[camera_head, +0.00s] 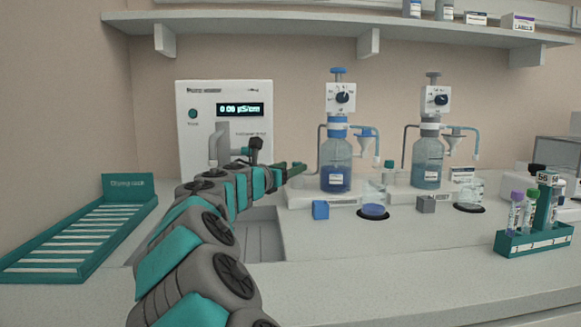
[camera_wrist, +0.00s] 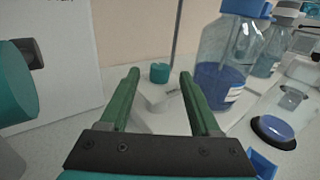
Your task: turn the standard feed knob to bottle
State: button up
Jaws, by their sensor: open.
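Two bottle stations stand on the counter in the head view, each with a white box bearing a round black knob. The left knob (camera_head: 342,97) is above the blue-fitted bottle (camera_head: 336,165); the right knob (camera_head: 441,99) is above the grey-fitted bottle (camera_head: 427,160). The labels are too small to tell which is the standard feed. My gripper (camera_head: 298,168) is low, left of the blue-fitted bottle and well below its knob. In the wrist view its green fingers (camera_wrist: 158,76) are apart and empty. That bottle (camera_wrist: 230,62) shows to their right; neither knob shows there.
A white meter (camera_head: 225,125) with a lit display stands behind my arm. A teal tube rack (camera_head: 535,240) is at right. A shelf (camera_head: 300,25) runs above.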

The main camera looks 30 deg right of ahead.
jog(key=shift+x, duration=0.85)
jog(key=shift+c, duration=0.3)
grip_shut()
